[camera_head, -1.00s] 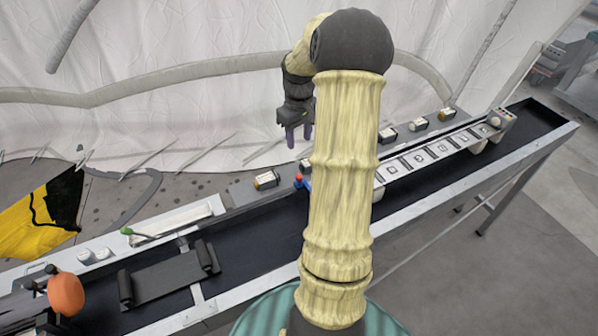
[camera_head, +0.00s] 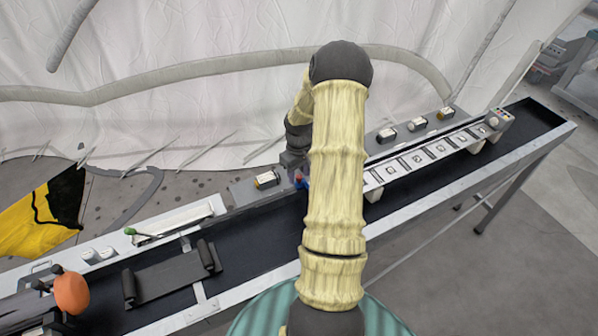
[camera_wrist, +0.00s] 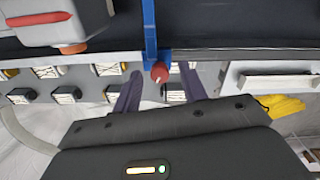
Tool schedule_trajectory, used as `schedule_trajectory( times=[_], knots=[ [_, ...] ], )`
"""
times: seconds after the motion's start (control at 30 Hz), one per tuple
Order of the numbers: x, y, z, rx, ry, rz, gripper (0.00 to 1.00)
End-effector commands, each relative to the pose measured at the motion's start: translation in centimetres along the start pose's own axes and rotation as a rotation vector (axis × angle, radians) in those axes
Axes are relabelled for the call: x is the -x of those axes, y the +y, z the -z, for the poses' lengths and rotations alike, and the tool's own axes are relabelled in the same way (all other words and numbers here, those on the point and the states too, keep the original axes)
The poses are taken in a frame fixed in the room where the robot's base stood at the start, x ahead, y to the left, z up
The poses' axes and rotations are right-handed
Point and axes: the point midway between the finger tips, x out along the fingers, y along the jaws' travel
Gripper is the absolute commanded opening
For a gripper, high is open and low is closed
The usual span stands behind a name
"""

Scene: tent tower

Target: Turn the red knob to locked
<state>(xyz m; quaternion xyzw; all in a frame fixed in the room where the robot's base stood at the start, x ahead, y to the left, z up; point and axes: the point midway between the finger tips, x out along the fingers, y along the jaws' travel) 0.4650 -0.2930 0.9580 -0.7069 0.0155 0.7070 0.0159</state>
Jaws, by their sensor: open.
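The red knob (camera_wrist: 160,72) shows in the wrist view as a small rounded red piece at the end of a blue bar (camera_wrist: 150,30). In the head view the knob (camera_head: 298,174) is a small red spot beside my arm, with blue below it. My gripper (camera_wrist: 157,80) is open, its two dark fingers on either side of the knob in the wrist view. I cannot tell whether they touch it. In the head view my gripper is low by the knob, partly hidden by my arm. The knob's locked marking cannot be made out.
A long dark trough bench (camera_head: 262,226) runs across the view. Small labelled boxes (camera_head: 267,179) stand along its back ledge. A white panel strip (camera_head: 440,153) lies to the right. A green-tipped lever (camera_head: 130,231) and orange disc (camera_head: 72,293) are at left.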

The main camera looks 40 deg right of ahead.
Motion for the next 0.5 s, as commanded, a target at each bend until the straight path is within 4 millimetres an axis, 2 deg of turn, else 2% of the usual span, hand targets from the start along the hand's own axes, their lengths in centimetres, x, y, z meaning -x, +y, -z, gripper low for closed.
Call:
schedule_trajectory(
  times=[0.2, 0.4, 0.43, 0.5],
  knots=[
    [-0.01, 0.00, 0.01, 0.000, 0.000, 0.000, 0.42],
    [0.01, 0.00, 0.01, 0.000, 0.000, 0.000, 0.03],
    [0.01, 0.00, 0.01, 0.000, 0.000, 0.000, 0.00],
    [0.02, 0.00, 0.01, -0.001, 0.000, 0.000, 0.00]
  ],
)
